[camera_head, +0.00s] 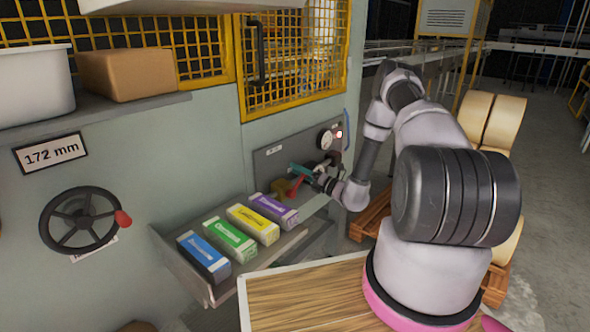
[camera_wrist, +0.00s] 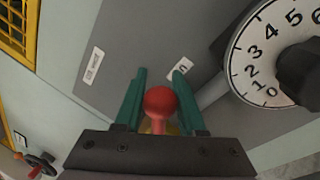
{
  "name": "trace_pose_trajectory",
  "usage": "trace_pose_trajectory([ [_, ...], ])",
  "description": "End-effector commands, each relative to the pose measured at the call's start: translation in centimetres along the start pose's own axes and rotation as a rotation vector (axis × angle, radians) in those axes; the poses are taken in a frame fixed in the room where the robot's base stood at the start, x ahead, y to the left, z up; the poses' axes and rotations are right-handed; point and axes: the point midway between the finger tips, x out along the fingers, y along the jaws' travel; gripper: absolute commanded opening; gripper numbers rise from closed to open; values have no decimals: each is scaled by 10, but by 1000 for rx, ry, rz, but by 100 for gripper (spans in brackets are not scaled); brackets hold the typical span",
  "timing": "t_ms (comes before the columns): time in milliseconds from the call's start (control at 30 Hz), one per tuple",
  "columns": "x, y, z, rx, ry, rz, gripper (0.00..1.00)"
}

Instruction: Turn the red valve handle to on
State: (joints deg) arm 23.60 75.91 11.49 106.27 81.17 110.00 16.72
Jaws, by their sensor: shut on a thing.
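The red valve handle (camera_head: 296,188) shows small on the grey panel of the machine, with a brass-coloured body (camera_head: 281,187) beside it. In the wrist view its rounded red end (camera_wrist: 160,103) sits between the two teal fingers of my gripper (camera_wrist: 160,80), and some yellow shows behind it. My gripper (camera_head: 303,171) is shut on the handle at the panel. A small white label (camera_wrist: 180,67), partly hidden by the right finger, shows letters ending in "n". Another label (camera_wrist: 93,65) is farther left; I cannot read it clearly.
A numbered dial (camera_wrist: 268,62) with a black knob is close on the right in the wrist view. Several coloured cartons (camera_head: 228,240) lie on a tray below the panel. A black handwheel (camera_head: 82,220) is at left. Pallets with tan rolls (camera_head: 505,120) stand behind my arm.

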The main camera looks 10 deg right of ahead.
Motion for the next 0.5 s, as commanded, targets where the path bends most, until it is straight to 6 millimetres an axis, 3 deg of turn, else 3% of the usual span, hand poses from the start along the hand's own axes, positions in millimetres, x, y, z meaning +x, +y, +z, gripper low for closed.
trace_pose_trajectory([
  [500,-4,-17,0,180,-36,-1,0],
])
